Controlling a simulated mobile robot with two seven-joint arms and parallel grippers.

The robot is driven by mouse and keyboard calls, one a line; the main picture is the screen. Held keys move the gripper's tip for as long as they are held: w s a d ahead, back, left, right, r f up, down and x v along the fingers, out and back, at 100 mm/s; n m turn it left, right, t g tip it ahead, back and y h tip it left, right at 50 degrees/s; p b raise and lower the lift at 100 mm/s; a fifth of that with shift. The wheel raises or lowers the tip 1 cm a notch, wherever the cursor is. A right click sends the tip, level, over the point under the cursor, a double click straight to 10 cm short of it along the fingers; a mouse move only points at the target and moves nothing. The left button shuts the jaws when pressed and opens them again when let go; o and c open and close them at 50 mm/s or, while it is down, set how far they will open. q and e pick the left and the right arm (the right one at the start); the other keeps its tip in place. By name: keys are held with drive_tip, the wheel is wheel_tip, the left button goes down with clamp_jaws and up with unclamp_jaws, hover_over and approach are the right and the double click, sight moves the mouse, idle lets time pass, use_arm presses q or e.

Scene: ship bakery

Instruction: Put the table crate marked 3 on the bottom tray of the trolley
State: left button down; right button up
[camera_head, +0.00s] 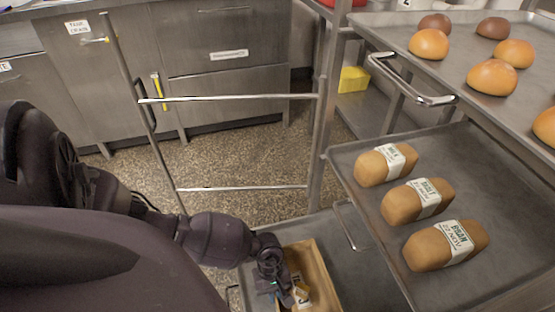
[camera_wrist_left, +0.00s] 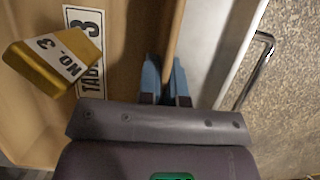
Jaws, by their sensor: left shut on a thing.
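The light wooden table crate marked 3 (camera_head: 318,272) is low at the bottom centre of the head view, over the trolley's grey bottom tray (camera_head: 347,262). In the left wrist view the crate (camera_wrist_left: 30,16) shows a white "3 TABLE" label and a yellow block (camera_wrist_left: 38,58) reading "NO. 3". My left gripper (camera_head: 284,292) is at the crate's left part in the head view. In the left wrist view its blue fingers (camera_wrist_left: 166,82) are shut on the crate's wall. I cannot tell whether the crate's underside touches the tray. My right gripper is not in view.
The trolley's middle tray (camera_head: 342,160) holds three labelled loaves (camera_head: 417,200). Its upper tray (camera_head: 440,60) holds several buns, with a handle (camera_head: 412,82) sticking out. Trolley bars (camera_head: 240,97) cross behind the crate. Steel cabinets (camera_head: 220,60) stand at the back, beyond speckled floor.

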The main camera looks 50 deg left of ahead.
use_arm(q)
drive_tip(key=shift+w, duration=0.1)
drive_tip(key=shift+f, duration=0.15)
drive_tip(key=c, duration=1.3)
unclamp_jaws()
drive_tip(key=shift+r, duration=0.3)
drive_tip(key=p+v, duration=0.4)
drive_tip(key=v, duration=0.7)
drive_tip(key=shift+a+r, duration=0.15)
drive_tip(key=shift+r, duration=0.2)
